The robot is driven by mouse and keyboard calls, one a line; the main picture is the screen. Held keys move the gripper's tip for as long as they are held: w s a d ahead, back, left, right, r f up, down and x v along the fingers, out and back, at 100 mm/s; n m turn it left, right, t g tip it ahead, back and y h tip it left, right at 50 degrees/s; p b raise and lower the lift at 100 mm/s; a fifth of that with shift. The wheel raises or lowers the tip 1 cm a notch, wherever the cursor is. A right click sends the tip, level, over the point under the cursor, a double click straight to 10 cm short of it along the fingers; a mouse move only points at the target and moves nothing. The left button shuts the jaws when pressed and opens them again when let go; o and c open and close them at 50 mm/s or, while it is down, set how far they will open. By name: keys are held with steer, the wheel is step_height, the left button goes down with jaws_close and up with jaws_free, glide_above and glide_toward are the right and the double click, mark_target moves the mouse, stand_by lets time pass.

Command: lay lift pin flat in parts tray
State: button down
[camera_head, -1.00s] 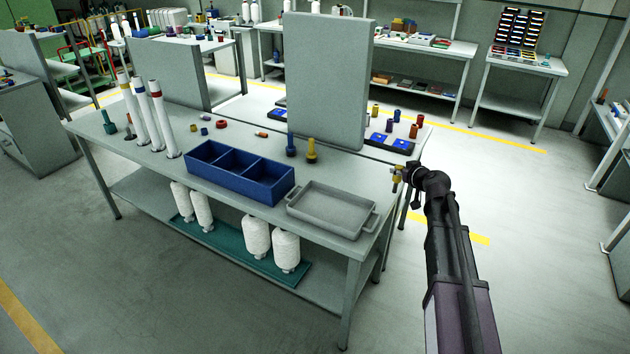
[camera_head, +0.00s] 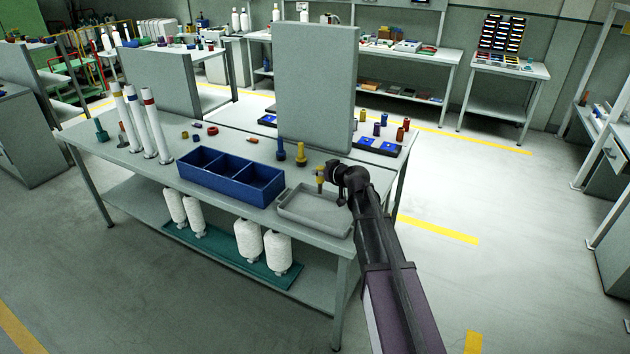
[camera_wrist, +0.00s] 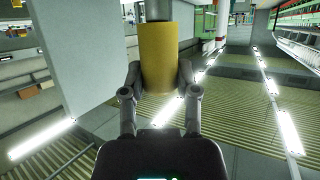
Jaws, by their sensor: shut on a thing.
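The lift pin (camera_head: 320,181) is a yellow cylinder with a thinner grey end. My gripper (camera_head: 324,172) is shut on its yellow part, which shows between the two fingers in the wrist view (camera_wrist: 158,62). In the head view the pin hangs upright, grey end down, above the back of the parts tray. The parts tray (camera_head: 306,216) is grey, shallow and empty where I see it, with side handles, at the table's front right corner. My arm hides its right end. I cannot tell the exact gap between pin and tray.
A blue bin (camera_head: 231,190) with three compartments stands left of the tray. A yellow peg (camera_head: 301,154) and a blue peg (camera_head: 281,150) stand behind it. A tall grey panel (camera_head: 315,90) rises behind them. White tubes (camera_head: 141,123) stand at the left.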

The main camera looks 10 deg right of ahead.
steer(key=shift+s+d+r, duration=0.1)
steer(key=shift+s+r, duration=0.05)
steer(key=shift+s, duration=0.05)
steer(key=shift+w, duration=0.1)
steer(key=shift+w+d+f, duration=0.1)
steer(key=shift+w+f, duration=0.05)
steer(key=shift+f, duration=0.1)
steer(key=w+d+f+b, duration=0.1)
steer(key=w+f+b, duration=1)
steer(key=shift+w+d+m+b, duration=0.15)
steer(key=shift+d+m+b, duration=0.15)
steer(key=shift+f, duration=0.1)
steer(key=shift+d, duration=0.15)
stand_by(0.3)
